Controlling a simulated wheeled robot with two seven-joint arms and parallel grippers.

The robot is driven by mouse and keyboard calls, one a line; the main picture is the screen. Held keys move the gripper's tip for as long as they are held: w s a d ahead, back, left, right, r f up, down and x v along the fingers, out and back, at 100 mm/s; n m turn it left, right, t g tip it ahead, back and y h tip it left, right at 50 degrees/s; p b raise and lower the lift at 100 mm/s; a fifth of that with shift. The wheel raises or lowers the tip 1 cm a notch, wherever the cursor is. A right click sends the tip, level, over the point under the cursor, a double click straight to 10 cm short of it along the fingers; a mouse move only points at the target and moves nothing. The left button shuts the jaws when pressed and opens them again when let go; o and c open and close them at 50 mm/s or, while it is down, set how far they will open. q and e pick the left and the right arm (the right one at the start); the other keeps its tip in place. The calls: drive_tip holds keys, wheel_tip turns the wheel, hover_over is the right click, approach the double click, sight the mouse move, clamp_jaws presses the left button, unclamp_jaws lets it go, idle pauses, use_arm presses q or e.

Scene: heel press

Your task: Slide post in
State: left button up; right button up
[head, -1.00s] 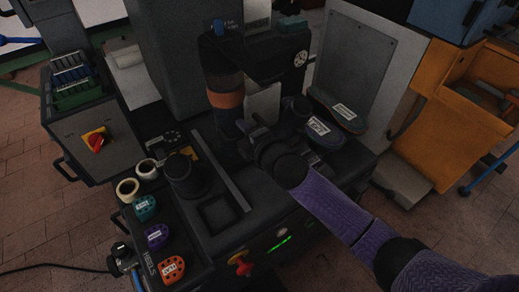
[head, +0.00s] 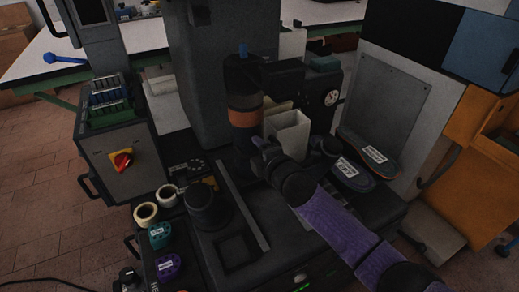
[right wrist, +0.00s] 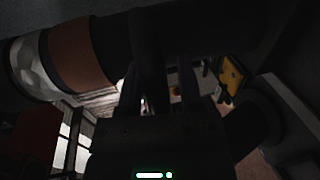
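The upright dark post (head: 245,112) with an orange-brown band stands at the front of the press (head: 215,60). In the right wrist view the banded post (right wrist: 85,52) lies across the upper left. My right gripper (head: 264,157) is low, just right of the post's lower end in the picture; contact cannot be told. In the right wrist view its two dark fingers (right wrist: 160,95) stand apart, with light background showing between them. A dark bar shows beyond them, too dim to make out. My left gripper is not in view.
A pale box-like piece (head: 290,132) stands right behind my right gripper. Shoe soles (head: 360,170) lie at the right. A black cup (head: 207,208), tape rolls (head: 146,212) and labelled coloured pieces (head: 160,236) are at the front left. A square recess (head: 236,250) is clear.

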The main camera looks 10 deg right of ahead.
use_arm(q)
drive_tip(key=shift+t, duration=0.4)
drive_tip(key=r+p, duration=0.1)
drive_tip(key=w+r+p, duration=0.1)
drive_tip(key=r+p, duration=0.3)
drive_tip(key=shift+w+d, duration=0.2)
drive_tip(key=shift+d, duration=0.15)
use_arm(e)
drive_tip(key=v, duration=1)
